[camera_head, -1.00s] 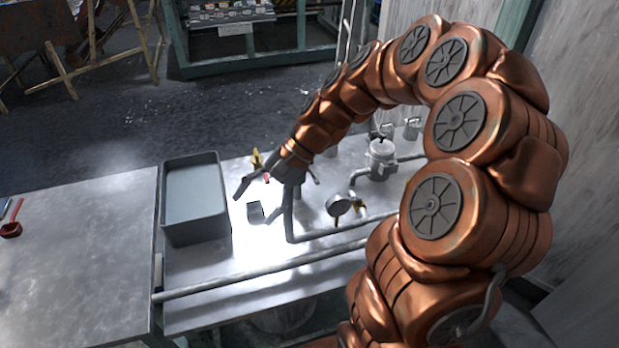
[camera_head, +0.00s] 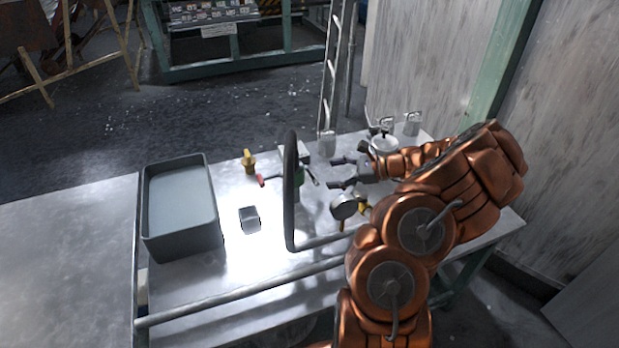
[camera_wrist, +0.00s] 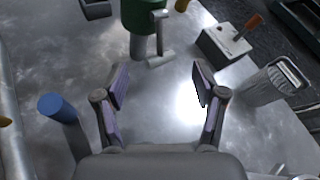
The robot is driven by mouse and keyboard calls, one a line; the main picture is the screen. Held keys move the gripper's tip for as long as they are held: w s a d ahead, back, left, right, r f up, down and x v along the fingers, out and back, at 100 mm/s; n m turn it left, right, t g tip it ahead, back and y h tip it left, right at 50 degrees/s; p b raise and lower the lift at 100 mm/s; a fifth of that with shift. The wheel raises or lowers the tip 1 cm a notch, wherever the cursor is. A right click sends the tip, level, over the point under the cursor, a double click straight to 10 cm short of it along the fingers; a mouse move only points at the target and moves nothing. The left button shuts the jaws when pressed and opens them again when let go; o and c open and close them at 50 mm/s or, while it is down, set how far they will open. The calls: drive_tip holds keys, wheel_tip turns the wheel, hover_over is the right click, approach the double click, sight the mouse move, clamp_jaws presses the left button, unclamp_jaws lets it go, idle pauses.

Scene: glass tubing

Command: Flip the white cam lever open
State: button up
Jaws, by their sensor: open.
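A green-bodied fitting (camera_head: 299,177) stands on the bench, with a pale lever (camera_head: 313,176) on its right side. In the wrist view the green body (camera_wrist: 142,14) is at the top, and the pale lever (camera_wrist: 160,40) hangs down with a short crossbar at its foot. It is the closest match to the white cam lever. My gripper (camera_head: 335,173) is open and empty, to the right of the lever, fingers pointing left. In the wrist view my gripper (camera_wrist: 161,78) has its fingers apart, with the lever beyond the gap and not touched.
A bent grey pipe (camera_head: 291,200) stands left of the fitting. A gauge (camera_head: 344,207) is in front of my gripper. A handled canister (camera_wrist: 268,84) and a box with an orange-tipped lever (camera_wrist: 226,43) stand right in the wrist view; a blue-topped post (camera_wrist: 58,108) stands left.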

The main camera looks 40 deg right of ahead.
sight(314, 176)
drive_tip(key=shift+x, duration=3.75)
drive_tip(key=shift+d+f, duration=0.1)
drive_tip(key=shift+d, duration=0.05)
drive_tip(key=c, duration=1)
drive_tip(key=shift+c, duration=0.2)
